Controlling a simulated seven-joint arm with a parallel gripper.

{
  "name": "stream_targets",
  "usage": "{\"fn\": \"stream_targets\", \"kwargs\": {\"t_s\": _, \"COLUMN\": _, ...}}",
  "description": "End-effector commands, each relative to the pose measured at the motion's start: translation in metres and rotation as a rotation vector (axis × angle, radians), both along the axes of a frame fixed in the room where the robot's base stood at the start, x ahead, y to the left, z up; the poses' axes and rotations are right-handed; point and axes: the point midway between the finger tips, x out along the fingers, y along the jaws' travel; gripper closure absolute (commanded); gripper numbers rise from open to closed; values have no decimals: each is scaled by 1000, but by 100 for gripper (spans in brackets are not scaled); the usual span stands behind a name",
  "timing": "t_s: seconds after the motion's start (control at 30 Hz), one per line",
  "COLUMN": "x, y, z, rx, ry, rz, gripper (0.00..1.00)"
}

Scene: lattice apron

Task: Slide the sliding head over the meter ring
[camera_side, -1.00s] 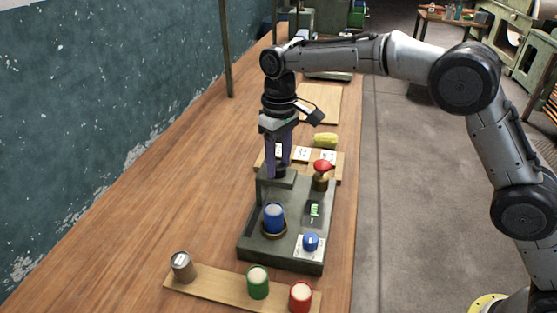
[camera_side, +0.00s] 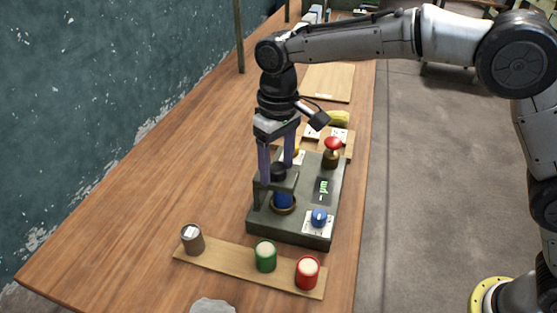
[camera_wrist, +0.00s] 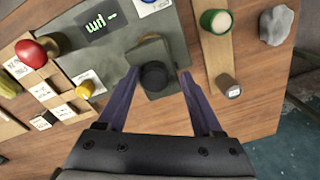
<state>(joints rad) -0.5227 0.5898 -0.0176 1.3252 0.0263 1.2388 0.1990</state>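The sliding head (camera_side: 283,181) is a dark grey bracket with a black knob (camera_side: 278,170) on top. It stands over the meter ring (camera_side: 286,210), a brass ring around a blue cylinder (camera_side: 283,200); the head hides the cylinder's top. My gripper (camera_side: 275,174) has long purple fingers, spread on either side of the knob with visible gaps. It is open in the wrist view (camera_wrist: 160,73) as well.
The dark instrument base (camera_side: 300,233) carries a green display (camera_side: 323,188), a red-capped post (camera_side: 332,154) and a blue button (camera_side: 319,217). In front, a wooden strip (camera_side: 225,263) holds brown, green and red cans. Cards and yellow items lie behind. The table's left side is clear.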

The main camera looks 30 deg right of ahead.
Motion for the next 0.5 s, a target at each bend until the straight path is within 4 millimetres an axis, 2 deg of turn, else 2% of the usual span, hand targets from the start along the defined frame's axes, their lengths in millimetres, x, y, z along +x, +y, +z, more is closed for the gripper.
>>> {"fn": "stream_targets", "kwargs": {"t_s": 0.33, "x": 1, "y": -2, "z": 0, "rx": -3, "ry": -1, "rz": -2, "gripper": 24}}
{"fn": "stream_targets", "kwargs": {"t_s": 0.5, "x": 2, "y": -2, "z": 14, "rx": -2, "ry": -4, "rz": -2, "gripper": 24}}
